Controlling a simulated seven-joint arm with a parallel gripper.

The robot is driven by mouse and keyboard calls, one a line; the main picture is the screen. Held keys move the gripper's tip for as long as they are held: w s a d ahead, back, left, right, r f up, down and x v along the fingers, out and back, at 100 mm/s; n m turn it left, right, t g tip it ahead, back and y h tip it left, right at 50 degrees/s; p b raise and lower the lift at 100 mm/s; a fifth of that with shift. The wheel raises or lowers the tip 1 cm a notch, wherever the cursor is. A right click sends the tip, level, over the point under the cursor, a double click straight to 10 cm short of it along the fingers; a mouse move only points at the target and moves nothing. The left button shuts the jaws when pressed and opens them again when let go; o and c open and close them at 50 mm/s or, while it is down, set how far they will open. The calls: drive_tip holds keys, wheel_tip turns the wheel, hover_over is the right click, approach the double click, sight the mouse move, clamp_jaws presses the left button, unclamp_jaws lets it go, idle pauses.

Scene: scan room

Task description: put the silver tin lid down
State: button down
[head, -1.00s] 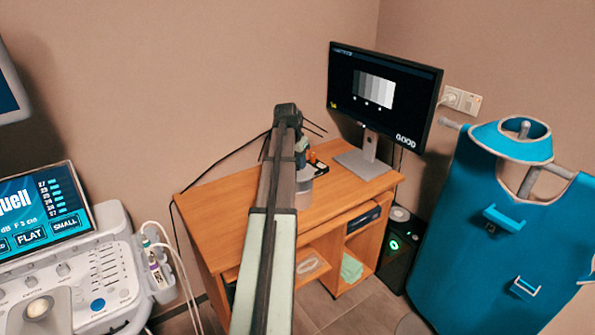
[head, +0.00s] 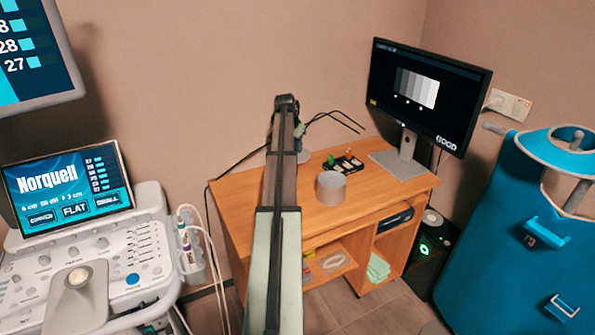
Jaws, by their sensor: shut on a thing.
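My arm reaches over the wooden desk (head: 245,222), and its links hide much of my gripper (head: 300,144). The gripper shows only in part, just right of the arm, and is shut. A small grey piece, which looks like the silver tin lid (head: 304,156), shows below it at the arm's edge. Whether the lid touches the desk cannot be told. A round silver-grey tin (head: 331,189) stands upright on the desk, right of and nearer than the gripper, apart from it.
A dark tray with small coloured items (head: 346,163) lies behind the tin. A monitor (head: 420,95) stands at the desk's back right. Bare desktop lies right of the tin. An ultrasound console (head: 90,250) stands left, a blue apron (head: 510,235) hangs right.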

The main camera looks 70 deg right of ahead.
drive_tip(key=d, duration=0.1)
drive_tip(key=w+d, duration=0.1)
drive_tip(key=d, duration=0.1)
drive_tip(key=shift+d+r, duration=0.15)
drive_tip(key=shift+d, duration=0.15)
drive_tip(key=shift+d+r+m, duration=0.1)
drive_tip(key=shift+d+m, duration=0.35)
drive_tip(key=shift+m, duration=0.05)
drive_tip(key=shift+a+f, duration=0.1)
drive_tip(key=shift+f, duration=0.45)
wheel_tip(320, 180, down, 9)
drive_tip(key=shift+r, duration=0.1)
drive_tip(key=shift+f, duration=0.2)
drive_tip(key=c, duration=0.9)
unclamp_jaws()
drive_tip(key=shift+o, duration=0.2)
drive_tip(key=shift+r, duration=0.15)
drive_tip(key=v, duration=1.2)
drive_tip(key=shift+w, duration=0.25)
